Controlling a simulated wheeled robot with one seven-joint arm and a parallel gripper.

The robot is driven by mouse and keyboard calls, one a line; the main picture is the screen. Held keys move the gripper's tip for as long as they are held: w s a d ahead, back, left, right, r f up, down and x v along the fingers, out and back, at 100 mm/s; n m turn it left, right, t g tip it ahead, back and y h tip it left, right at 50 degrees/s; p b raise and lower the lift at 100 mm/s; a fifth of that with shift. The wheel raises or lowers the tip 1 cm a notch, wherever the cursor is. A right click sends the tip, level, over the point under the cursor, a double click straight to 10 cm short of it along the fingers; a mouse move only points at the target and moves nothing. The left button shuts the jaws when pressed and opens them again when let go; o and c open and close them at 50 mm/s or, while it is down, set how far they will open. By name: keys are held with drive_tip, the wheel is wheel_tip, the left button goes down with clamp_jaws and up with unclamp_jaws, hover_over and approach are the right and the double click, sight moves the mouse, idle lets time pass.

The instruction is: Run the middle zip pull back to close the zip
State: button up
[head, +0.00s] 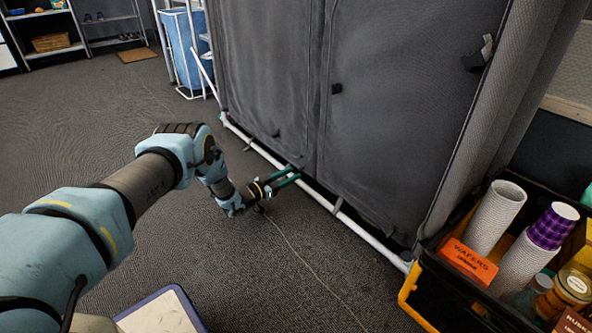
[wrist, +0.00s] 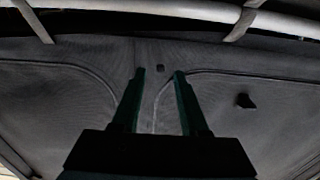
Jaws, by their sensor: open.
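The grey fabric front (head: 385,125) stands upright on a white pole frame, with a vertical middle seam. A small dark tab (head: 337,88) sits right of this seam, high on the panel. Another small dark tab (head: 276,134) sits lower on the left panel. My gripper (head: 297,175) is low at the cloth's bottom edge, near the seam's foot, with its green fingers apart. In the wrist view a small dark square (wrist: 160,69) shows between the fingertips, with nothing visibly gripped. A larger dark tab (wrist: 245,102) lies off to the right. I cannot tell which is the middle zip pull.
A white bottom rail (head: 345,218) runs along the floor just below the cloth. A black and yellow crate (head: 407,289) of cups and packets stands at right. A blue hamper (head: 186,47) is behind, left. Carpet (head: 100,110) at left is mostly clear.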

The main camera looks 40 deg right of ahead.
drive_tip(key=a+p, duration=0.2)
drive_tip(key=a, duration=0.5)
drive_tip(key=shift+w+a+p, duration=0.2)
drive_tip(key=shift+a+p, duration=0.15)
drive_tip(key=shift+p, duration=0.05)
